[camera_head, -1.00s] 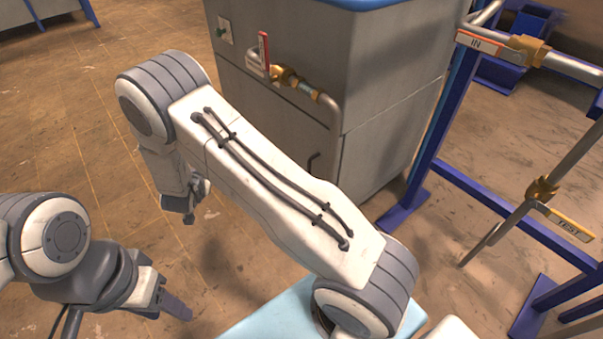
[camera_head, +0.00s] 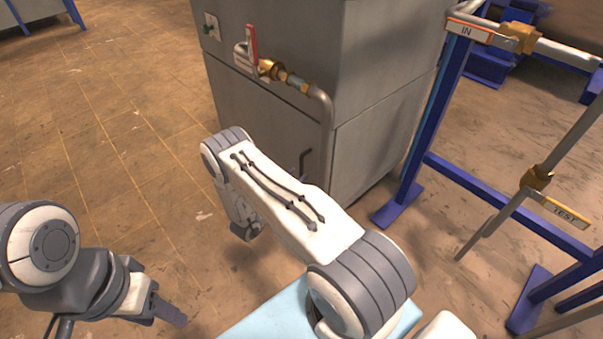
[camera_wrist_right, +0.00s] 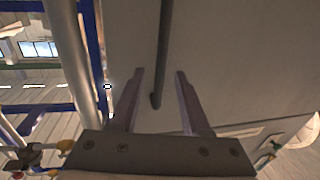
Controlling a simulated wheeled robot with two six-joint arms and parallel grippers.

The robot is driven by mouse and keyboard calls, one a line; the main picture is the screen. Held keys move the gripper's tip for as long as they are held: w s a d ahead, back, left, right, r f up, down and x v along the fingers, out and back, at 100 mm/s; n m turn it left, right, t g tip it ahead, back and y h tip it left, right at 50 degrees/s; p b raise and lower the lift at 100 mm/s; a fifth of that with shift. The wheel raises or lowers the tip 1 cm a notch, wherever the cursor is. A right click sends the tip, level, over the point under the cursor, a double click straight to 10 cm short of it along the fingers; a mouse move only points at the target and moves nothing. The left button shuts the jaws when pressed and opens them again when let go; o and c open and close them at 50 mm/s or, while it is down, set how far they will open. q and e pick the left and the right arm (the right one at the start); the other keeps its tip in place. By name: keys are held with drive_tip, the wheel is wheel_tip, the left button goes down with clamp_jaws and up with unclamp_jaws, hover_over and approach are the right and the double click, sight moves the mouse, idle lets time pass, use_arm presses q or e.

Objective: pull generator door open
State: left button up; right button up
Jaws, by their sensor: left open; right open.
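The generator is a grey metal cabinet with a door (camera_head: 265,125) on its lower front. Its dark bar handle (camera_head: 305,162) shows just above my right arm in the head view. In the right wrist view the handle (camera_wrist_right: 165,55) runs lengthwise between the open fingers of my right gripper (camera_wrist_right: 159,80), with a finger on either side and no clear contact. The door face fills the middle of that view. In the head view my right gripper is hidden behind my arm. My left gripper (camera_head: 168,310) is open and empty at the lower left, away from the cabinet.
A red-handled valve and bent pipe (camera_head: 270,68) stick out from the cabinet above the door. A blue frame (camera_head: 425,135) with pipes and IN and TEST tags stands to the right. The floor (camera_head: 110,140) left of the cabinet is clear.

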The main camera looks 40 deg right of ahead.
sight(301, 171)
drive_tip(key=shift+b+x, duration=0.3)
drive_tip(key=shift+x, duration=1.5)
clamp_jaws()
